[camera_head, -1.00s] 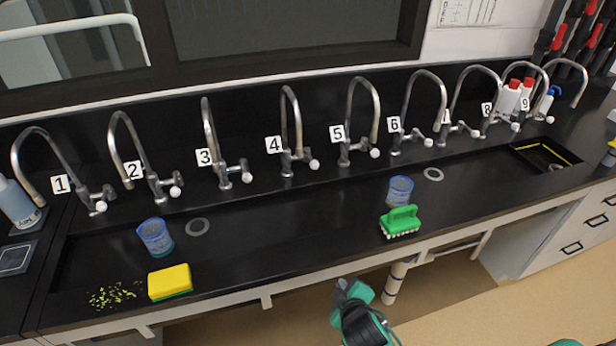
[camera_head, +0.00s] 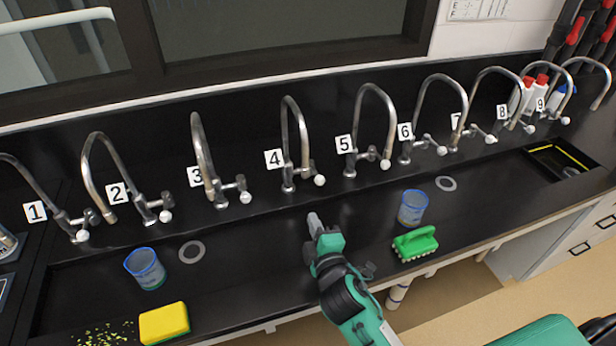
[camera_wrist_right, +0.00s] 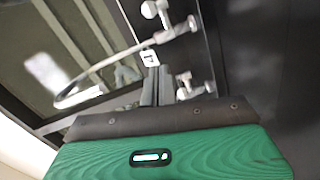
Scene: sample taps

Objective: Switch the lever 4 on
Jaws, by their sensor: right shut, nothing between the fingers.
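Tap 4 (camera_head: 289,140) is a curved metal tap behind the sink, with a label reading 4 (camera_head: 274,159). Its lever ends in a white knob (camera_head: 319,180) at the right of its base. My right gripper (camera_head: 313,220) is shut and empty, over the black sink, in front of tap 4 and below its knob in the picture, apart from it. In the right wrist view the gripper's fingers (camera_wrist_right: 157,85) point toward a tap with a white tag (camera_wrist_right: 149,57) that I cannot read surely, and white knobs show nearby. My left gripper is out of view.
Tap 3 (camera_head: 200,150) and tap 5 (camera_head: 359,120) flank tap 4. A blue-rimmed beaker (camera_head: 413,208) and a green brush (camera_head: 415,243) stand right of my arm. Another beaker (camera_head: 146,268) and a yellow sponge (camera_head: 164,323) are at left.

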